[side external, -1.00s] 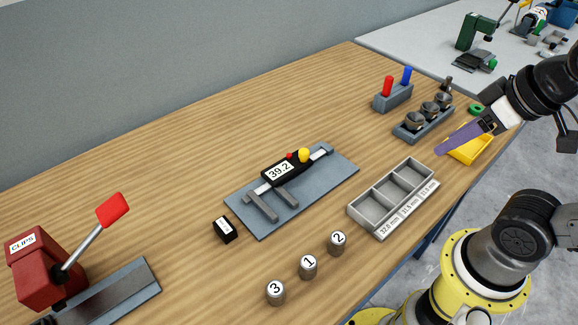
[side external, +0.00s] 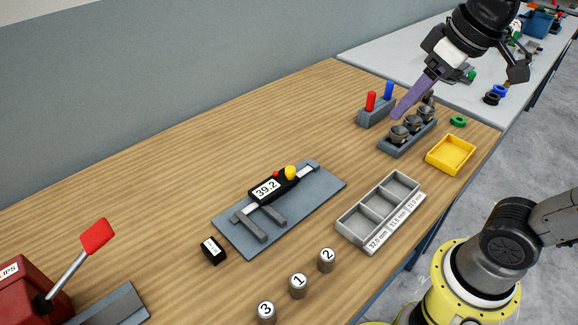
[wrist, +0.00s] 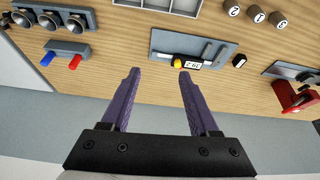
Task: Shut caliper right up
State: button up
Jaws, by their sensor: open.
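The caliper (side external: 274,188) lies on a blue-grey mat (side external: 310,199) in the middle of the table. Its display reads 39.2, and its two grey jaws stand apart with a gap between them. A yellow knob and a small red button sit on the slider. My gripper (side external: 397,114) is raised over the far right of the table, near the block with red and blue pegs, well away from the caliper. In the wrist view its purple fingers (wrist: 159,72) are open with nothing between them.
A grey three-compartment tray (side external: 381,212) stands right of the mat, and numbered cylinders (side external: 298,285) stand in front. A red clips press (side external: 25,290) stands at left.

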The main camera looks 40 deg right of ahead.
jog(key=w+a+g, duration=0.2)
jog(key=w, duration=0.7)
jog(key=n+g, duration=0.2)
jog(key=g, duration=0.1)
send_over(290, 168)
notch_tip(290, 168, down, 9)
notch_tip(290, 168, down, 14)
jog(key=shift+s, duration=0.1)
jog(key=shift+c, duration=0.3)
grip_shut()
jog(key=shift+r, duration=0.1)
